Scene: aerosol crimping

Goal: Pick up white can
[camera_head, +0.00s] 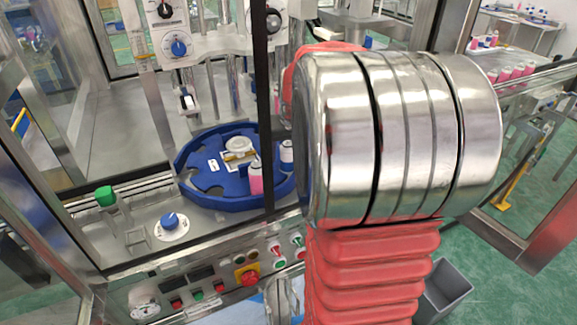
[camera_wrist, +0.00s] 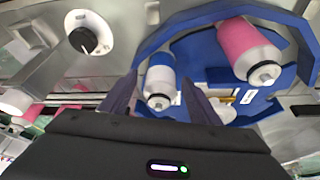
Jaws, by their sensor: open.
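The white can (camera_wrist: 160,80) stands in the wrist view in a pocket of the blue round carrier (camera_wrist: 190,45), its nozzle end towards the camera. My gripper (camera_wrist: 160,86) is open, with one dark finger on each side of the white can in the picture. I cannot tell whether the fingers touch it. In the head view my gripper is hidden behind my arm. A pink can (camera_wrist: 248,50) stands right of the white can in the carrier; it also shows in the head view (camera_head: 256,178).
A dark vertical post (camera_head: 263,110) stands in front of the carrier. A control panel (camera_head: 205,290) with buttons runs along the front.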

